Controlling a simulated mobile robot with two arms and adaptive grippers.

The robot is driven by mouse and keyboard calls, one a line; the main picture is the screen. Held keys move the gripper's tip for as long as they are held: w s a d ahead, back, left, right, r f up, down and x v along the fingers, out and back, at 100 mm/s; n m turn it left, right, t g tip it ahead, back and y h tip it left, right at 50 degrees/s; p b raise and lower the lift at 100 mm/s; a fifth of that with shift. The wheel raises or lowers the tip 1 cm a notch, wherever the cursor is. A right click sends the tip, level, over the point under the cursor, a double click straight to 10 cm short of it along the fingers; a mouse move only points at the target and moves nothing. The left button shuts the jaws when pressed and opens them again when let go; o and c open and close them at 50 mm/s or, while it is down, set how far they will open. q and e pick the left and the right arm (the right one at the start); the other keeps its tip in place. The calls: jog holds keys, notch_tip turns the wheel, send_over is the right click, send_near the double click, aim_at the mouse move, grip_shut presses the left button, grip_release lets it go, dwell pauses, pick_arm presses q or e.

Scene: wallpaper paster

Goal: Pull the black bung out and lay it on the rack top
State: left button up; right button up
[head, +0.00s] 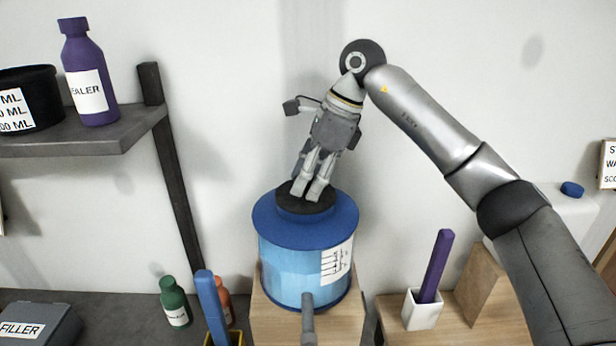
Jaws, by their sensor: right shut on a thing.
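The black bung (291,205) sits at the top centre of a blue drum (285,262) with a darker blue lid. My right gripper (306,192) points down onto the bung from above and is shut on it. The fingers hide part of the bung's top, and how deep it sits in the drum cannot be seen. My left gripper is not in view. Which surface is the rack top is not clear; a grey shelf (75,140) on dark posts stands at the upper left.
A purple bottle (85,75) and a black tub (28,95) stand on the shelf. Below are a filler box (40,318), a green bottle (174,303) and a blue upright item (210,305). A white cup (422,312) with a purple stick stands right of the drum.

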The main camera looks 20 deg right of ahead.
jog(key=shift+r+p, duration=1.4)
jog(key=shift+r, duration=0.4)
jog(key=shift+r+p, duration=1.7)
jog(key=shift+r, duration=0.35)
jog(key=shift+f, duration=0.1)
